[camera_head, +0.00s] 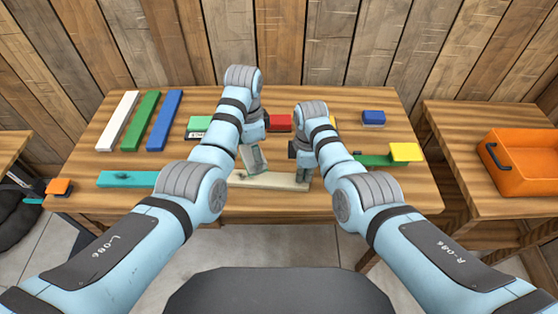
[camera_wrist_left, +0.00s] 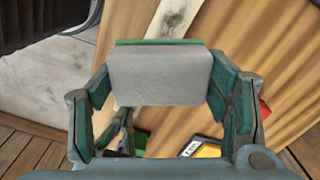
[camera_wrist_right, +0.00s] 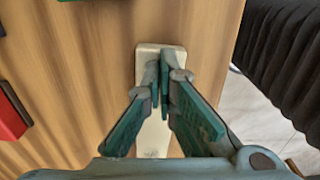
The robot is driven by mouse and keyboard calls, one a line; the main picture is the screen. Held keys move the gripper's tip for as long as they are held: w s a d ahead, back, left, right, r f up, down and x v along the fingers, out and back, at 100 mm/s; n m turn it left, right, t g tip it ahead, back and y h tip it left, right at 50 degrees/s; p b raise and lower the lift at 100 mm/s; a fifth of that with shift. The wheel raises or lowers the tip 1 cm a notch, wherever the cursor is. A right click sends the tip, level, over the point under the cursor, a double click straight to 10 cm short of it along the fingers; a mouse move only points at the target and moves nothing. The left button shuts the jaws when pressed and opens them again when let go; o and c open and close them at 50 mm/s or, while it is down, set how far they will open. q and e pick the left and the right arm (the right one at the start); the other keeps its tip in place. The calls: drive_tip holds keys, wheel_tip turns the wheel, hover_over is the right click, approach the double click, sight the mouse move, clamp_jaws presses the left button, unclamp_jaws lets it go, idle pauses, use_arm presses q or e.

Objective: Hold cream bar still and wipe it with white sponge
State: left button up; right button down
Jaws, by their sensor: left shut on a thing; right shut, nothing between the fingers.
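The cream bar (camera_head: 272,182) lies flat near the front middle of the table, with dark smudges on its left part. It also shows in the left wrist view (camera_wrist_left: 176,16) and the right wrist view (camera_wrist_right: 153,140). My left gripper (camera_head: 254,152) is shut on the white sponge (camera_wrist_left: 160,78), a pale block with a green edge, held tilted over the bar; whether it touches is unclear. My right gripper (camera_wrist_right: 160,88) is shut and empty, its fingertips at the bar's right end, seemingly on its top; exact contact is hard to tell.
White (camera_head: 118,121), green (camera_head: 140,121) and blue (camera_head: 165,121) bars lie at left, a teal bar (camera_head: 127,179) before them. Red (camera_head: 279,122), blue (camera_head: 373,117) and yellow (camera_head: 405,152) blocks stand behind and right. An orange crate (camera_head: 520,170) sits on the right table.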

use_arm(q)
drive_tip(key=shift+r, duration=0.1)
wheel_tip(320, 180, up, 8)
drive_tip(key=p, duration=0.7)
drive_tip(key=shift+f+p, duration=0.2)
drive_tip(key=shift+p, duration=0.15)
drive_tip(key=shift+f, duration=0.1)
use_arm(e)
wheel_tip(320, 180, up, 7)
use_arm(q)
drive_tip(key=shift+f, duration=0.1)
